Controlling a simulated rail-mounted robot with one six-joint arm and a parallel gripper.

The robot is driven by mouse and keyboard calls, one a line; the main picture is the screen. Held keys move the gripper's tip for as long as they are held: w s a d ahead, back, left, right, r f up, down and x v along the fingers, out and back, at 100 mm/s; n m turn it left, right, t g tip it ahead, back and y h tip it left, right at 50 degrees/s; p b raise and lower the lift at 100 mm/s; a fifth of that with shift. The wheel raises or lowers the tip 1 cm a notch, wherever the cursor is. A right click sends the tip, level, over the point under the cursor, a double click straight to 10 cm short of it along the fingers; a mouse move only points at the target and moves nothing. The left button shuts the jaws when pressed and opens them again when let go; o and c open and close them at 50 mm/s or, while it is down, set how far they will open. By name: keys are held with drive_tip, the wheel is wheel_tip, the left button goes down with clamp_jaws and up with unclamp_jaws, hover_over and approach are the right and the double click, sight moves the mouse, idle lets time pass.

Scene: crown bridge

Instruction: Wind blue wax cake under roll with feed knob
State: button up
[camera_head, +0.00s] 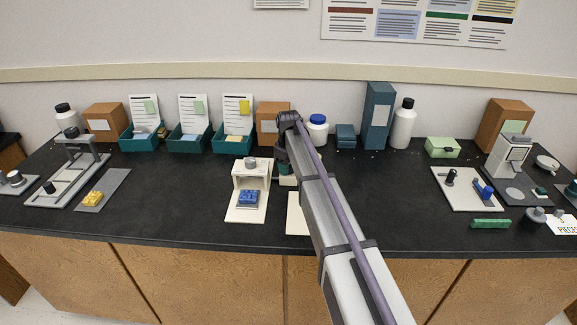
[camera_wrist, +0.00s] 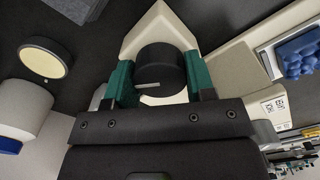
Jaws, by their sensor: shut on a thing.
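The feed knob (camera_wrist: 160,70) is a black round knob with a pale pointer line, on a cream mount in the wrist view. My gripper (camera_wrist: 160,82) has its green fingers closed on both sides of this knob. In the head view my gripper (camera_head: 286,166) is largely hidden behind my arm, just right of a cream arch-shaped stand (camera_head: 250,176), and the knob cannot be made out. The blue wax cake (camera_head: 249,197) sits low at the front of that stand; it also shows at the right edge of the wrist view (camera_wrist: 298,55). I cannot make out the roll.
A white jar with a blue lid (camera_head: 317,128) and a brown box (camera_head: 271,123) stand behind my gripper. A pale board (camera_head: 467,190) with small parts lies at right. Black counter between is clear.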

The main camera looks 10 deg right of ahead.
drive_tip(key=m, duration=1.1)
drive_tip(key=shift+m, duration=2)
drive_tip(key=o, duration=0.9)
